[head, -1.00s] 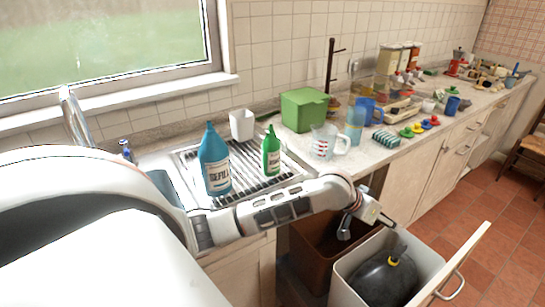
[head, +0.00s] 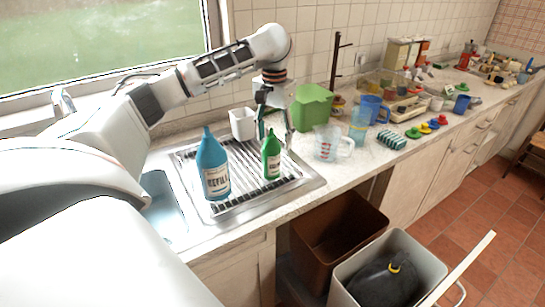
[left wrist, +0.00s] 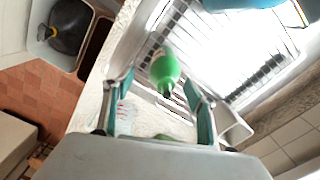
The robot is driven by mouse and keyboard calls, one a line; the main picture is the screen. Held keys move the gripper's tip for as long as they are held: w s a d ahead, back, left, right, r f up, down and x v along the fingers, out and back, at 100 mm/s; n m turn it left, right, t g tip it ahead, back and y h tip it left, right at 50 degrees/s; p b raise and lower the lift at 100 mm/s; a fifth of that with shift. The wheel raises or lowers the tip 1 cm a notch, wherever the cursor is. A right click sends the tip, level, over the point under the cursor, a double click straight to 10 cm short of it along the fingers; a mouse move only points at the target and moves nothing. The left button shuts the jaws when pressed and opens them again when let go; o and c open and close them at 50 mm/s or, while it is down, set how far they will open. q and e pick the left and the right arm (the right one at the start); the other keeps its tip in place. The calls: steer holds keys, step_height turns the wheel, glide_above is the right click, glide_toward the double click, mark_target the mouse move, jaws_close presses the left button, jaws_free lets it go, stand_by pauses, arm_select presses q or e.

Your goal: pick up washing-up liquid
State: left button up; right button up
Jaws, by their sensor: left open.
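The green bottle (head: 271,157), which I take for the washing-up liquid, stands upright on the ribbed drainer, with a pale label and a narrow cap. My left gripper (head: 273,130) is open above it and points down, its fingers around the height of the bottle's top. In the left wrist view the green bottle (left wrist: 165,70) shows between the two spread teal fingers of the left gripper (left wrist: 158,82). I cannot tell whether a finger touches it. My right gripper is out of view.
A larger blue refill bottle (head: 213,168) stands left of the green one. A white cup (head: 243,124) and a green box (head: 312,108) are behind. A measuring jug (head: 328,143) is to the right. An open bin (head: 345,268) stands below the counter.

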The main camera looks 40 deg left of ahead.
mark_target(272, 155)
arm_select(q)
steer(key=shift+s+a+f, duration=0.1)
steer(key=shift+a+f, duration=0.1)
steer(key=shift+f, duration=1.7)
steer(key=shift+a+f, duration=0.2)
steer(key=shift+f, duration=1.65)
steer(key=shift+c, duration=0.4)
steer(key=c, duration=1)
